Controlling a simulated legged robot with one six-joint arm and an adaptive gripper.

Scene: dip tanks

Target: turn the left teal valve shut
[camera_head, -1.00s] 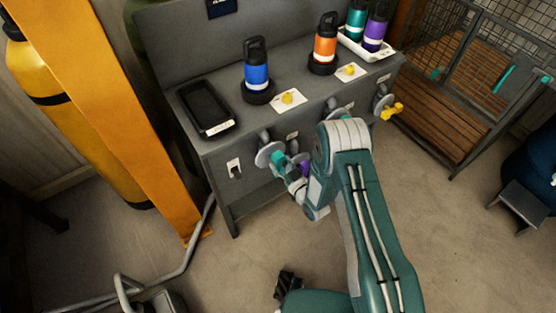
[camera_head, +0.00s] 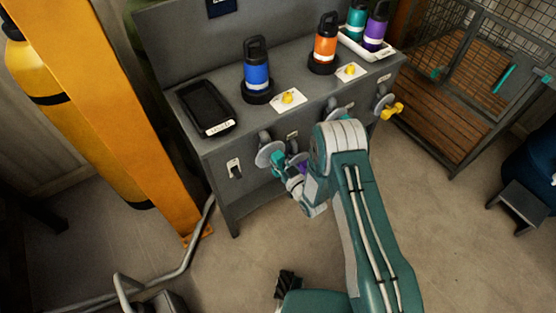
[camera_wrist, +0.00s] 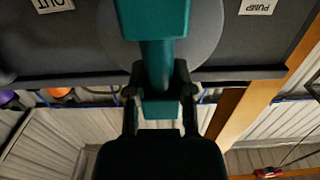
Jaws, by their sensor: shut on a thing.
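The left teal valve (camera_head: 278,160) is on the front of the grey bench, in front of a round grey disc. In the wrist view its teal handle (camera_wrist: 157,55) runs up and down the picture, with the grey disc (camera_wrist: 112,40) behind it. My gripper (camera_wrist: 157,80) has one finger on each side of the handle and is shut on it. In the head view my gripper (camera_head: 291,176) is at the valve, partly hidden by my own arm. The far side of the handle is hidden.
A black tray (camera_head: 207,107) and a blue bottle (camera_head: 257,75) stand on the bench. An orange post (camera_head: 110,110) rises at left.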

